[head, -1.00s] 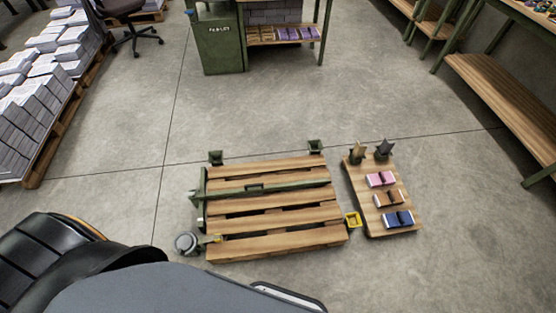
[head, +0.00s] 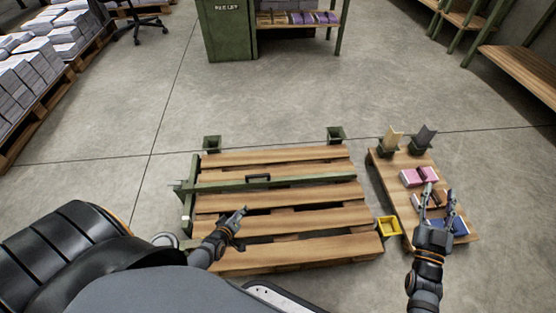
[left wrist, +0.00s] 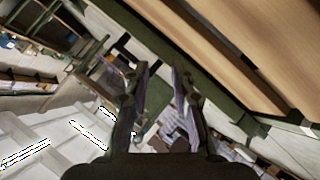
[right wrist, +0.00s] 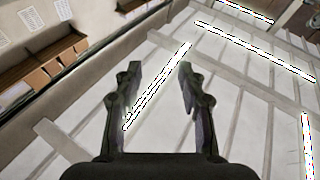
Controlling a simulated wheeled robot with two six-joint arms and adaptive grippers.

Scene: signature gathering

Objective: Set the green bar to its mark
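The green bar (head: 300,183) lies across the slats of the wooden pallet (head: 290,223), towards its far side, with a dark handle (head: 258,178) near its middle. Its left end meets a green rail (head: 188,213) along the pallet's left edge. I cannot make out a clear mark for the bar. My left gripper (head: 239,216) is open and empty above the pallet, on the near side of the bar. It also shows in the left wrist view (left wrist: 160,72). My right gripper (head: 437,190) is open over the small board, empty in the right wrist view (right wrist: 158,75).
The small board (head: 388,170) right of the pallet carries pink (head: 419,176) and blue (head: 460,227) blocks and two upright holders.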

